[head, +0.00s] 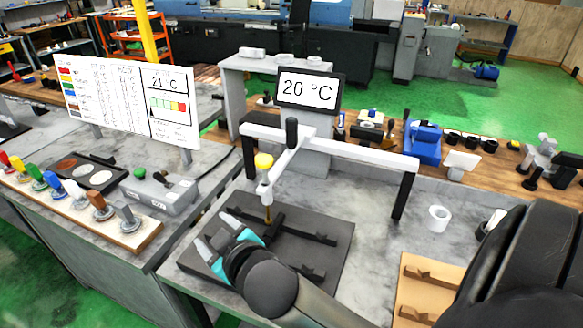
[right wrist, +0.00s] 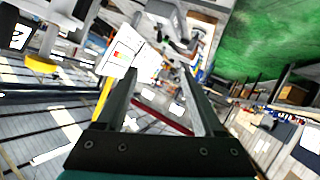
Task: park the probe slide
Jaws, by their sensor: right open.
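The probe slide (head: 285,158) is a light arm on a white gantry (head: 350,151) with black legs. A black knob (head: 292,132) stands on it at the beam. My right gripper (head: 214,231) is open and empty over the plate's left part, in front of and left of the probe. In the right wrist view its two fingers (right wrist: 160,72) stand apart with nothing between them. A yellow disc, probably the probe top, shows there at left (right wrist: 40,65). My left gripper is not in view.
A display reading 20 °C (head: 309,91) stands behind the gantry. A chart board (head: 130,102) is at left, above coloured knobbed pieces on a wooden strip (head: 85,213). My dark arm hides the lower right.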

